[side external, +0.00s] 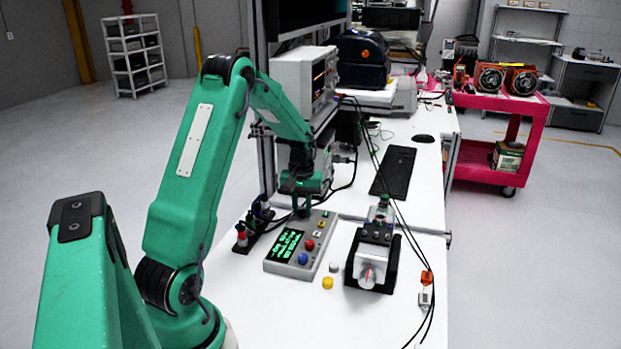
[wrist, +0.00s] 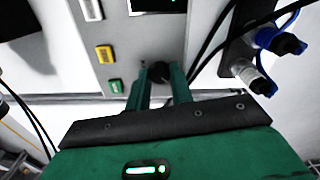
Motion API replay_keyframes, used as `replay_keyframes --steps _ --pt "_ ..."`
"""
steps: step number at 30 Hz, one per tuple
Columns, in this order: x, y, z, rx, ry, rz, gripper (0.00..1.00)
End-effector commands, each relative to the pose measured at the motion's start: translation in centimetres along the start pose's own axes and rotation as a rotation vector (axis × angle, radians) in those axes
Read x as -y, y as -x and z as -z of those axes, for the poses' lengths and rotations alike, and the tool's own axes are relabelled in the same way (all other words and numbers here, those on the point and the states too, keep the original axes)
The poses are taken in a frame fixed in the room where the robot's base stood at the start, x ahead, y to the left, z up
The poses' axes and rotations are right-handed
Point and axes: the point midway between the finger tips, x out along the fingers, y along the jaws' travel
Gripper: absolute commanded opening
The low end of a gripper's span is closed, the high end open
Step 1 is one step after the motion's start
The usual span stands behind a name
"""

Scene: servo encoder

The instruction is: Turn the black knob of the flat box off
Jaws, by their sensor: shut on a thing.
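The flat box (side external: 300,228) is grey and lies on the white bench in the side view, with a screen of green text and coloured buttons. It also shows in the wrist view (wrist: 135,40). My gripper (side external: 302,211) reaches down to the far end of the box. In the wrist view, the black knob (wrist: 160,70) sits between the two green fingers of my gripper (wrist: 161,80), which are shut on it. The fingers partly cover the knob, and I cannot tell which way it points. In the side view the knob is hidden behind my gripper.
A yellow button (wrist: 104,54) and a green button (wrist: 115,86) sit beside the knob. A dark rack with connectors (side external: 255,228) stands left of the box. A black fixture (side external: 372,262) stands to the right.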

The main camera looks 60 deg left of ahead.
Motion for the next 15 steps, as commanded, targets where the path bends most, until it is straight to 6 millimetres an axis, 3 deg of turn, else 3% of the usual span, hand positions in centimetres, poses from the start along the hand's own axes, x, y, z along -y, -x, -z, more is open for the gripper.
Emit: replay_keyframes --steps 7,8,10,15 --pt "0.0 0.0 0.02 -0.001 0.001 0.0 0.0" --pt "0.0 0.0 0.02 -0.001 0.001 0.0 0.28" --pt "0.0 0.0 0.02 -0.001 0.001 0.0 0.42" --pt "0.0 0.0 0.01 0.0 0.001 0.0 0.44"
